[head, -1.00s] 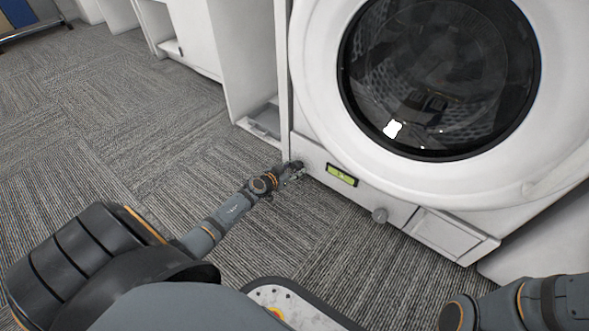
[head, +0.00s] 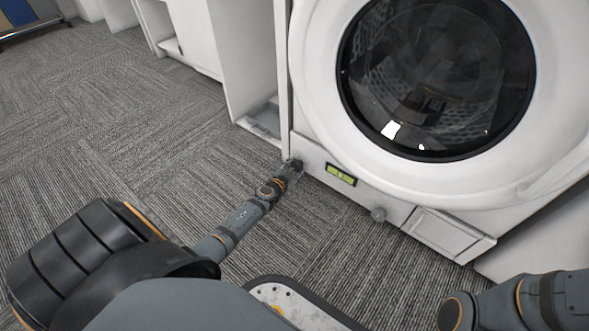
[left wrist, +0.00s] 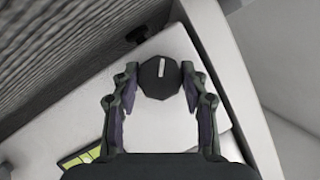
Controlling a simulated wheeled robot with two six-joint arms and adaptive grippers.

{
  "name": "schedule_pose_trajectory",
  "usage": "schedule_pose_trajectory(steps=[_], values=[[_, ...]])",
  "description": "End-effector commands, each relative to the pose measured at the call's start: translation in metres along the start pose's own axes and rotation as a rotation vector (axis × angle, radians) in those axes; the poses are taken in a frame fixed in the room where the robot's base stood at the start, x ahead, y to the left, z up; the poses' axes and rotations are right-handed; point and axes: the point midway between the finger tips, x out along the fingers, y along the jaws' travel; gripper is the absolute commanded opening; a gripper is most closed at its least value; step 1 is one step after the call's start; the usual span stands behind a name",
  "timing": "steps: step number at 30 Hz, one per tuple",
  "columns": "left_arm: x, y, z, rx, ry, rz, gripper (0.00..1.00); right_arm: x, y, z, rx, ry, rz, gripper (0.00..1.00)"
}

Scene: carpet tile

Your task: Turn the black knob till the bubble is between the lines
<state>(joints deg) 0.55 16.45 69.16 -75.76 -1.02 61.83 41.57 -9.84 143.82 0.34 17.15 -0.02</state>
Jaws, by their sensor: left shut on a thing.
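The black knob (left wrist: 160,78), with a small white mark on its face, sits at the lower left corner of the white washing machine (head: 312,150). My left gripper (left wrist: 160,84) has its fingers on both sides of the knob and is shut on it. In the head view the left gripper (head: 292,170) covers most of the knob. The yellow-green bubble level (head: 341,174) is on the machine's lower front, right of the knob. It also shows partly in the left wrist view (left wrist: 78,156), cut off by the gripper. The bubble's place between the lines is too small to tell.
A grey round knob (head: 378,214) and a rectangular flap (head: 440,234) are on the machine's lower front, right of the level. White cabinets (head: 240,60) stand to the left. A dark foot (left wrist: 137,34) shows under the machine. The carpet (head: 120,130) is clear.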

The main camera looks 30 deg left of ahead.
Motion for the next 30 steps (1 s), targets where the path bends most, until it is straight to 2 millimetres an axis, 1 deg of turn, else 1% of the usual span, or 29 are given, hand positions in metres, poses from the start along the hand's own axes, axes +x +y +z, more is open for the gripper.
schedule_pose_trajectory(steps=[1, 6, 11, 21, 30], values=[[0.002, 0.003, 0.003, 0.037, 0.003, -0.016, 0.13, -0.009, 0.001, -0.004, -0.001, 0.0, 0.0, 0.4], [0.003, 0.005, 0.005, 0.186, 0.003, -0.078, 0.13, -0.028, 0.004, -0.012, -0.003, 0.0, -0.001, 0.4], [0.002, 0.004, 0.004, 0.332, -0.001, -0.135, 0.13, -0.04, 0.005, -0.016, -0.005, -0.002, -0.002, 0.4], [0.001, 0.003, 0.002, 0.622, -0.004, -0.256, 0.13, -0.039, 0.005, -0.015, -0.006, -0.003, -0.002, 0.4], [0.001, 0.003, 0.003, 0.829, -0.002, -0.341, 0.13, -0.038, 0.005, -0.016, -0.005, 0.001, -0.002, 0.4]])
